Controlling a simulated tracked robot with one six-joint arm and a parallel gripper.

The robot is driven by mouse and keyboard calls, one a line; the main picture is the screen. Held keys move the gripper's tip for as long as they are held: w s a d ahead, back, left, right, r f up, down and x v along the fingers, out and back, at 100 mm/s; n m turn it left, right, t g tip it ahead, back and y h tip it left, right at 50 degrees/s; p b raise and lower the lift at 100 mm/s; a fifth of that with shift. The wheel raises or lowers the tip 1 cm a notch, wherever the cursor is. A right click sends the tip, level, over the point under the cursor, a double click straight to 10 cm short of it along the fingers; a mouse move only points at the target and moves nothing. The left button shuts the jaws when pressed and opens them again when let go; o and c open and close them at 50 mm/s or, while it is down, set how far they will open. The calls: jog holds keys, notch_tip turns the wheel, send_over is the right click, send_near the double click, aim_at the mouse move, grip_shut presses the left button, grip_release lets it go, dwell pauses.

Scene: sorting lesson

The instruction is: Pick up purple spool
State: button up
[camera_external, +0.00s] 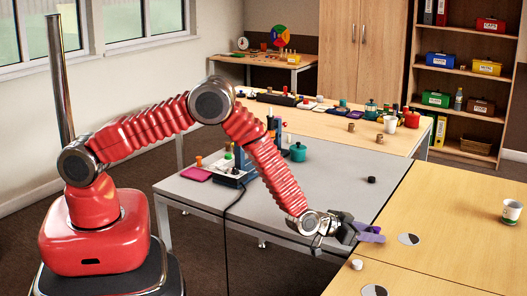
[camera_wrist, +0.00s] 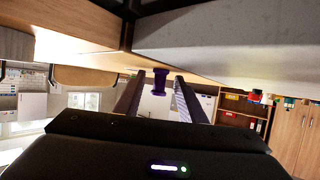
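The purple spool (camera_wrist: 160,83) shows in the wrist view, which looks upside down, near the wooden tabletop edge. It lies in line with the gap between the two fingers of my gripper (camera_wrist: 160,92). My gripper is open, with clear space on both sides of the spool. I cannot tell whether the spool is fully between the fingertips or just beyond them. In the external view my gripper (camera_external: 371,232) is low at the border of the grey and wooden tables. Purple shapes show there, but spool and fingers are hard to tell apart.
A white cap (camera_external: 357,264) and round discs (camera_external: 408,239) are near my gripper. A black cap (camera_external: 371,180) and teal pot (camera_external: 298,152) stand on the grey table (camera_external: 325,185). The back table is crowded.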

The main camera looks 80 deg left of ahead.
jog(key=shift+c, duration=0.5)
grip_shut()
